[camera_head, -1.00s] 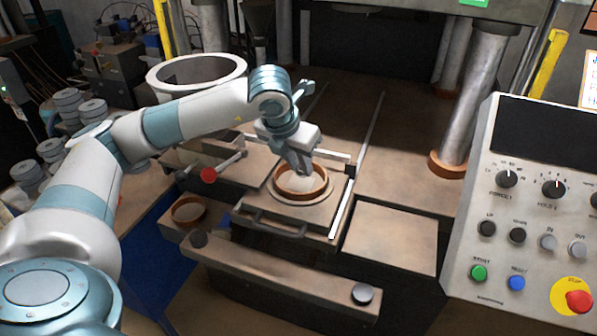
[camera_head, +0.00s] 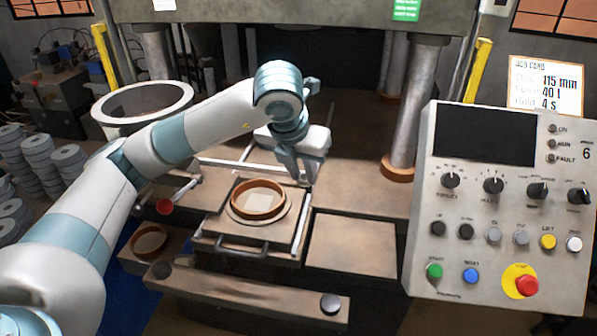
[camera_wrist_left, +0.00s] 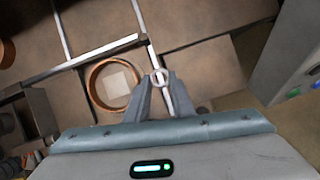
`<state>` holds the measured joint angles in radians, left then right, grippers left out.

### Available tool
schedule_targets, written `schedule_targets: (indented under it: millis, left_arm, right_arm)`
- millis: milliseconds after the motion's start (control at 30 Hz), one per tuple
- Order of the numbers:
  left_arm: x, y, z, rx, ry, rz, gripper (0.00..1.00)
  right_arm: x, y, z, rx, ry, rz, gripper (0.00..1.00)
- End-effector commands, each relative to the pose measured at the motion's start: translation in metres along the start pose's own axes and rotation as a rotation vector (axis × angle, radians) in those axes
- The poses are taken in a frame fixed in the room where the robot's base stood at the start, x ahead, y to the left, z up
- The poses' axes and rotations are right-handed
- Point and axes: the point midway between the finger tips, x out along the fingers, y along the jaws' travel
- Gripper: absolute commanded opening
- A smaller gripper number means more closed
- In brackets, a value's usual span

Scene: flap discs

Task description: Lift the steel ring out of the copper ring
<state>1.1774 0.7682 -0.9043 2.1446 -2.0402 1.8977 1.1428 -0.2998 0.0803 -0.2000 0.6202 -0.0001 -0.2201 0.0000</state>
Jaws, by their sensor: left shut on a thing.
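The copper ring (camera_head: 258,211) sits on a round plate on the press slide, with a pale square patch visible inside it. It also shows in the wrist view (camera_wrist_left: 92,88), left of my fingers. My left gripper (camera_head: 309,182) is beside and above the copper ring, on its right. In the head view the held ring is too small to tell. My right gripper is in neither view.
A second brown ring (camera_head: 150,241) lies in a tray at the left. A red-knobbed lever (camera_head: 164,206) and a large pale drum (camera_head: 140,103) stand left of the slide. The control panel (camera_head: 500,205) is at the right. A flat, bare plate (camera_head: 352,246) lies right of the slide.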

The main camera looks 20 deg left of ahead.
Motion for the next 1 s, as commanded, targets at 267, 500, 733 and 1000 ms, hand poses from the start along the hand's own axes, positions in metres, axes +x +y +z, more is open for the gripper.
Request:
schedule_targets:
  millis: [267,500,733,1000]
  left_arm:
    - [0.0,0.0,0.0,0.0,0.0,0.0,0.01]
    - [-0.004,0.0,0.002,0.0,-0.001,-0.001,0.01]
    - [-0.018,0.0,0.008,0.0,-0.002,-0.002,0.01]
    - [-0.034,0.0,0.015,0.0,-0.001,-0.001,0.01]
  right_arm:
    - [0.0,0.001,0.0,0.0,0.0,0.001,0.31]
    - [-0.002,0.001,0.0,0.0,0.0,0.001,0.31]
    - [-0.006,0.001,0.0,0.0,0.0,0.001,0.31]
    - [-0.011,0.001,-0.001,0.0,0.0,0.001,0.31]
